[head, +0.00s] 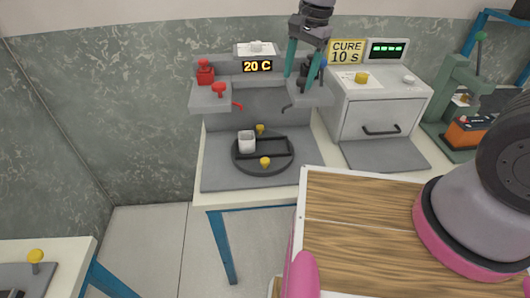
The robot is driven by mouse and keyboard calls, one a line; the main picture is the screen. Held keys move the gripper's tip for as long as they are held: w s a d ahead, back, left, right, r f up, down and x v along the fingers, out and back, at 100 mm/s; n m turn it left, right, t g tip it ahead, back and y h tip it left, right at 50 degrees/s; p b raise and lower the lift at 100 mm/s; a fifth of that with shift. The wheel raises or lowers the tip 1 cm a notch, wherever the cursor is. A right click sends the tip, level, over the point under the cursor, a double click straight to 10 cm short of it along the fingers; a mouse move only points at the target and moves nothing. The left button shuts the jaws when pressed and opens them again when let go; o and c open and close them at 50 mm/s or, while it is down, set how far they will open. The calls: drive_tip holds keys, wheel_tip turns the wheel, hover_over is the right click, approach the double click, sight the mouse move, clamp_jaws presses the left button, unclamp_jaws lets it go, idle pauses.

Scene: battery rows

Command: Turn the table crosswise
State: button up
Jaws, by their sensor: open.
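The round dark turntable (281,160) lies on a grey base plate (222,178) on the bench. Dark rails on it run roughly left to right. Two yellow knobs stand on it, one at the far side (260,128) and one at the near side (265,161). A small pale open-topped block (246,144) sits on its left part. My gripper (300,80) is open, fingers pointing down, above and behind the turntable at the right grey block. A black part (310,76) shows by the fingers; I cannot tell whether they touch it. The gripper is well apart from the turntable.
A white oven (378,110) marked "CURE 10 s" stands at right, a green press (458,95) beyond. My wooden-topped body fills the lower right. The turntable's near side is clear.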

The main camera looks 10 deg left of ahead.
drive_tip(key=h, duration=0.2)
approach(265, 160)
drive_tip(key=shift+g, duration=0.4)
drive_tip(key=f, duration=0.8)
drive_tip(key=shift+w+d+f, duration=0.15)
drive_tip(key=shift+w+f, duration=0.1)
drive_tip(key=shift+w, duration=0.15)
drive_tip(key=shift+c, duration=0.3)
clamp_jaws()
